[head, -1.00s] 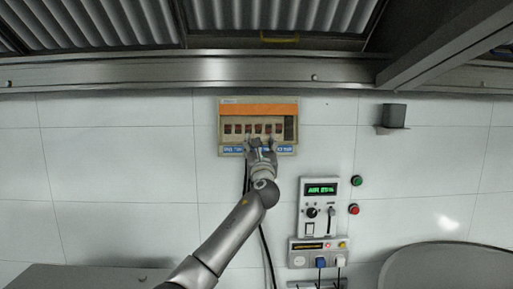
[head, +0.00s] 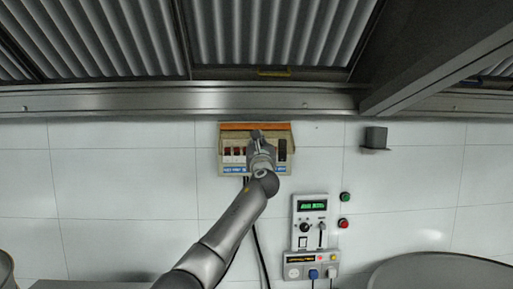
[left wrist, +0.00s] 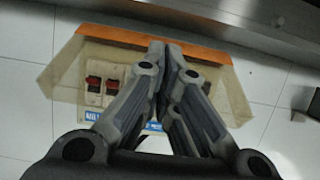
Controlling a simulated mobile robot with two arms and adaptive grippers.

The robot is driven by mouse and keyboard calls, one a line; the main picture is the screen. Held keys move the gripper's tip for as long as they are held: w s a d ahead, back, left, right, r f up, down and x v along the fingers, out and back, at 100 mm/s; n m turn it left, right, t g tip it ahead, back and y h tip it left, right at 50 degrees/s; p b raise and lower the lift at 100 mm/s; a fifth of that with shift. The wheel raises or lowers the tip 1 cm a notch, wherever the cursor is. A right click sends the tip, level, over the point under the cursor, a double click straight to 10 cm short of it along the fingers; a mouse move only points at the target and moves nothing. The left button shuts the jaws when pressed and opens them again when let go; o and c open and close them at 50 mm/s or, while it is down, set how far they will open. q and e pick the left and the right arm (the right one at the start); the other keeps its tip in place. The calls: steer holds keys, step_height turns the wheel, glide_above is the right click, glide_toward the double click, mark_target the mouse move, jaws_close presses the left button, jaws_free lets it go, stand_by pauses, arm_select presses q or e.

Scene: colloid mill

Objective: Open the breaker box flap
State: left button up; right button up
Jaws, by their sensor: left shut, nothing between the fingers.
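The breaker box (head: 227,170) is on the white tiled wall, left of centre in the head view. It has an orange strip (head: 235,127) along its top and a row of dark red switches, two of them clear in the left wrist view (left wrist: 94,86). Its see-through, tinted flap (left wrist: 60,75) appears tilted outward, partly raised, its side spreading past the box. My left gripper (head: 257,135) is shut and empty in front of the box, its fingertips (left wrist: 165,48) near the orange strip. It hides the middle switches. Whether the fingertips touch the flap I cannot tell. My right gripper is not in view.
A control panel (head: 311,207) with a green display is on the wall lower right, with a green and a red button beside it. A metal hood edge (head: 130,103) runs above. A small dark bracket (head: 375,138) is at right.

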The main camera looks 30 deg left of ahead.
arm_select(q)
steer(key=o, duration=0.5)
steer(key=shift+w+a+f, duration=0.2)
steer(key=shift+a+f, duration=0.05)
steer(key=shift+f, duration=0.35)
steer(key=shift+c, duration=0.2)
steer(key=o, duration=0.7)
steer(key=w+f, duration=0.1)
steer(key=w+a, duration=0.1)
steer(key=shift+w+f, duration=0.3)
steer(key=shift+f, duration=0.1)
steer(key=shift+o, duration=0.9)
steer(key=shift+w+f, duration=0.15)
steer(key=shift+w, duration=0.1)
steer(key=r+v, duration=0.1)
steer(key=v, duration=1.1)
steer(key=shift+s, duration=0.55)
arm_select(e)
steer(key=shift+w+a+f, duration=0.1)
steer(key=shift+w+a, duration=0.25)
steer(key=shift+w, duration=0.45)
arm_select(q)
steer(key=shift+d+f, duration=0.1)
